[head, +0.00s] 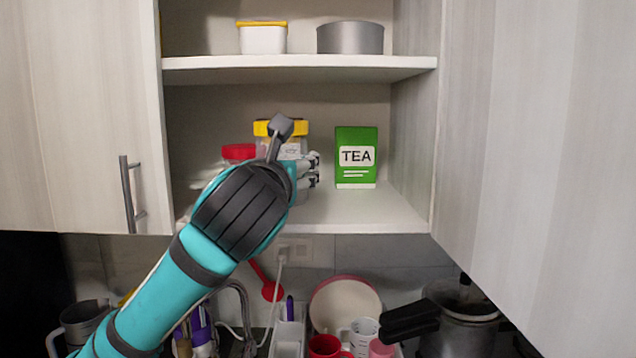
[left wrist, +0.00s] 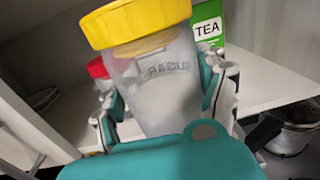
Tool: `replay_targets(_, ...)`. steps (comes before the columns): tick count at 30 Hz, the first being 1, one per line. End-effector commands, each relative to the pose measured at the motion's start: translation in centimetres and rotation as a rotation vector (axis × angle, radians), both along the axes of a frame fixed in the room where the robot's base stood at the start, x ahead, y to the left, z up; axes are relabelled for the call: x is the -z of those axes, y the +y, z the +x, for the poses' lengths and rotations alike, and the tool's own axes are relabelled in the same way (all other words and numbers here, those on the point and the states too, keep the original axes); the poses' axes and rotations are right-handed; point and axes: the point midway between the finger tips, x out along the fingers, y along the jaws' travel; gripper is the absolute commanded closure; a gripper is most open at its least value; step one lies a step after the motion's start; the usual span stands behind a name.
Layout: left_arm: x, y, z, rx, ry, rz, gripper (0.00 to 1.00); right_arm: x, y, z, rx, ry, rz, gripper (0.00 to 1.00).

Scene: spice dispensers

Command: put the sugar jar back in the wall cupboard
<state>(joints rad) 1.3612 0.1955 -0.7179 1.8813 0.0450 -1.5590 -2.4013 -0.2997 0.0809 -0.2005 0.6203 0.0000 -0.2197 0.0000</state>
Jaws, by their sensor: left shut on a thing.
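The sugar jar is clear with a yellow lid and white contents, and it shows in the head view (head: 290,127) partly behind my left arm. In the left wrist view the sugar jar (left wrist: 160,85) stands between the fingers, slightly tilted in the picture, with lettering on its side. My left gripper (head: 308,170) is shut on it. The jar is at the lower shelf (head: 385,208) of the open wall cupboard. Its base is hidden, so I cannot tell whether it touches the shelf. My right gripper is not in view.
A red-lidded jar (head: 239,153) is just left of the sugar jar. A green tea box (head: 356,157) stands to its right, with a gap between. The upper shelf (head: 300,67) holds a yellow-lidded tub (head: 263,39) and a grey pot (head: 350,38). Cups and dishes are below.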

Motion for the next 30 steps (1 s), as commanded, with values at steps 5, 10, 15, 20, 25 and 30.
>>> replay_targets(5, -0.2, -2.2, 3.9, 0.000, 0.000, 0.000, 0.83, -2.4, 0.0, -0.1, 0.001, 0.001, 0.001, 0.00)
replay_targets(10, 0.1, -4.1, 7.5, 0.000, -0.002, -0.001, 0.83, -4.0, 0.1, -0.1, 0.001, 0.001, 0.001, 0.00)
replay_targets(15, 0.5, -5.3, 9.7, 0.000, -0.005, -0.001, 0.83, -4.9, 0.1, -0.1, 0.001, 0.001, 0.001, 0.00)
replay_targets(20, 1.2, -5.6, 10.3, 0.001, -0.005, 0.000, 0.83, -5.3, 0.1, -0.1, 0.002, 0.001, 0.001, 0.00)
replay_targets(25, 3.4, -5.6, 10.3, 0.001, -0.004, 0.000, 0.83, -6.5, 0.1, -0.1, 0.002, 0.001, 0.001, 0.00)
replay_targets(30, 4.3, -5.6, 10.3, 0.001, -0.009, 0.000, 0.83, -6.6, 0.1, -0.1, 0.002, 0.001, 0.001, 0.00)
